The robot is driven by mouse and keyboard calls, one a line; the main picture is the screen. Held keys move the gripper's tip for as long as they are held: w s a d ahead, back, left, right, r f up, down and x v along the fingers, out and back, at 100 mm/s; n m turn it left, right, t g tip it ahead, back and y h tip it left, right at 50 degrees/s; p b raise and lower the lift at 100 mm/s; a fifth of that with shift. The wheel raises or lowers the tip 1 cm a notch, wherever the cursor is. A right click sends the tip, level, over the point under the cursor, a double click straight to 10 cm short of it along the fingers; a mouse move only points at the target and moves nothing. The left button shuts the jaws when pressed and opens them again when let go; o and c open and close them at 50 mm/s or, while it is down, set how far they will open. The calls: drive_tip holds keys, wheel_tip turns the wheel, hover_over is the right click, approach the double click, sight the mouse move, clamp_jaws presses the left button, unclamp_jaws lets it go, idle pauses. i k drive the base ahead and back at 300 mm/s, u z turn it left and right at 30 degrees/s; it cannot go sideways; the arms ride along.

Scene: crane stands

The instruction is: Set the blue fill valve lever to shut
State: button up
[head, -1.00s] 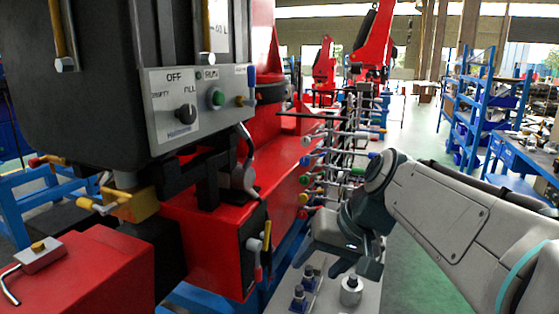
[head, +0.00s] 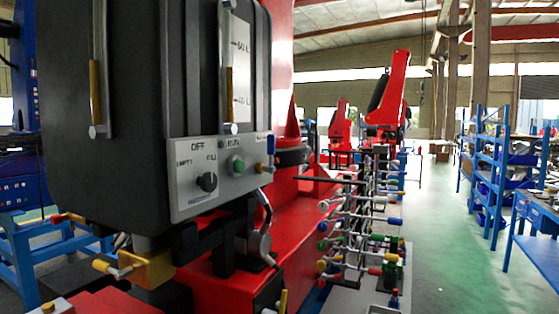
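I cannot tell for sure which blue part is the fill valve lever. A small upright blue piece (head: 271,144) stands at the right edge of the grey control panel (head: 215,175) on the black tank. A blue-tipped lever (head: 395,221) sticks out to the right in the lever bank. A brass valve (head: 150,268) below the tank has a yellow-tipped lever (head: 106,267) pointing left; a red-tipped lever (head: 68,218) is behind it. My gripper is out of view.
The black tank (head: 130,90) with level gauges fills the left. The red crane body (head: 300,215) and lever bank (head: 365,215) stand in the middle. The green floor (head: 440,250) to the right is clear, up to blue shelves (head: 490,150).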

sight(271, 169)
drive_tip(key=z, duration=0.05)
drive_tip(key=k, duration=1.1)
drive_tip(key=u, duration=1.25)
drive_tip(key=i, duration=1.25)
drive_tip(key=z, duration=0.75)
drive_tip(key=i, duration=0.5)
drive_tip(key=z, duration=0.6)
